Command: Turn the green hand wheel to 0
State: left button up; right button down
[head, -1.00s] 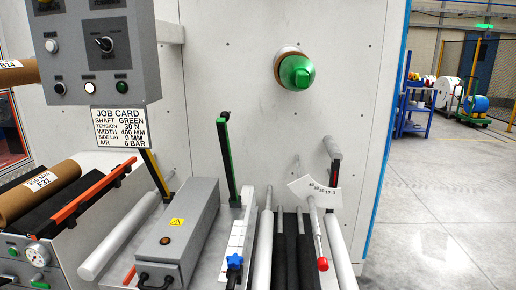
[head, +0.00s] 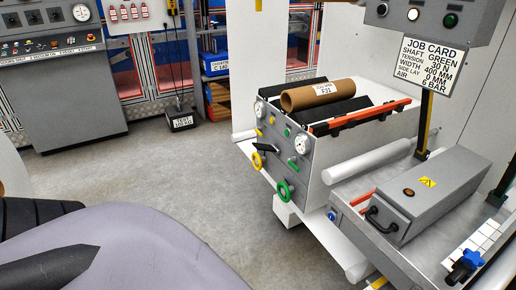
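The green hand wheel (head: 284,191) is on the front face of the grey unwind unit, low and to the right. It is small in the head view, and its scale and setting cannot be read. A yellow hand wheel (head: 257,160) sits up and to the left of it on the same face. Neither of my grippers can be made out. Large grey-purple and black parts of my own body fill the lower left corner, well apart from the wheel.
A cardboard core (head: 323,95) lies on top of the unit, beside a red-orange bar (head: 362,117). A grey box (head: 432,195) and a blue star knob (head: 466,262) are at right. A control console (head: 62,85) stands at back left. The grey floor (head: 210,180) between is clear.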

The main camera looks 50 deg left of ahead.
aim_at(283, 190)
jog(key=u, duration=1.2)
jog(key=i+j+z, duration=0.2)
jog(key=z, duration=0.2)
jog(key=i+j+z, duration=0.15)
jog(key=z, duration=0.2)
jog(key=i+j+z, duration=0.1)
jog(key=j, duration=0.15)
jog(key=i+j+z, duration=0.1)
jog(key=j, duration=0.2)
jog(key=i+j, duration=0.1)
jog(key=j, duration=0.2)
jog(key=i+j, duration=0.15)
jog(key=j, duration=0.2)
jog(key=i+j, duration=0.15)
jog(key=j, duration=0.2)
jog(key=i+j+z, duration=0.1)
jog(key=j, duration=0.3)
jog(key=i+j, duration=0.15)
jog(key=j, duration=0.2)
